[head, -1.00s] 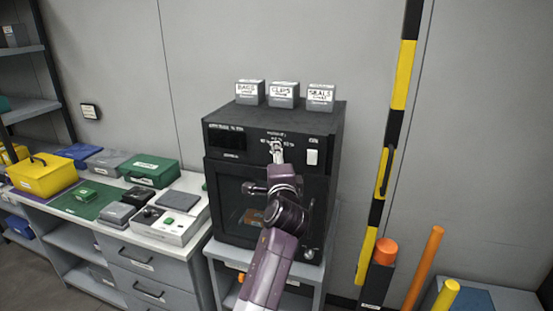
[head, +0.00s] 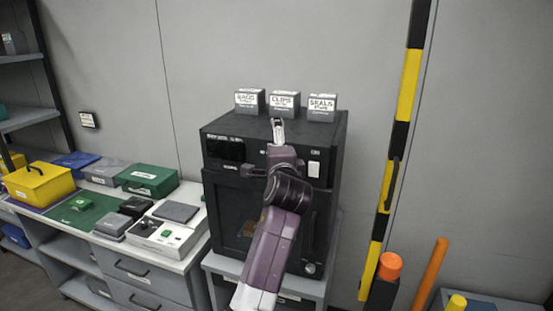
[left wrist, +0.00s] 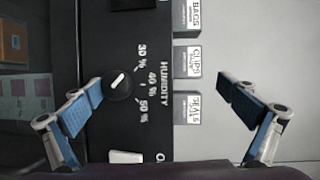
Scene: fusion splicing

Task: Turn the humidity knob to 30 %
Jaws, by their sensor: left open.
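The black round humidity knob (left wrist: 120,84) is on the dark cabinet's panel in the left wrist view. Its white mark slants up and right, toward the side of the 30 % label (left wrist: 142,56), with 40 % and 50 % printed further round. My left gripper (left wrist: 160,90) is open and empty, its fingers wide apart. One fingertip lies beside the knob's left edge in the picture; I cannot tell whether they touch. In the head view the left gripper (head: 278,131) is in front of the cabinet's upper front and hides the knob. My right gripper is not in view.
The dark cabinet (head: 224,215) carries small boxes labelled BAGS (head: 249,102), CLIPS (head: 284,105) and SEALS (head: 321,108) on top. A white switch (head: 314,169) is right of my gripper. A bench with cases (head: 148,180) stands left, a striped pole (head: 408,85) right.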

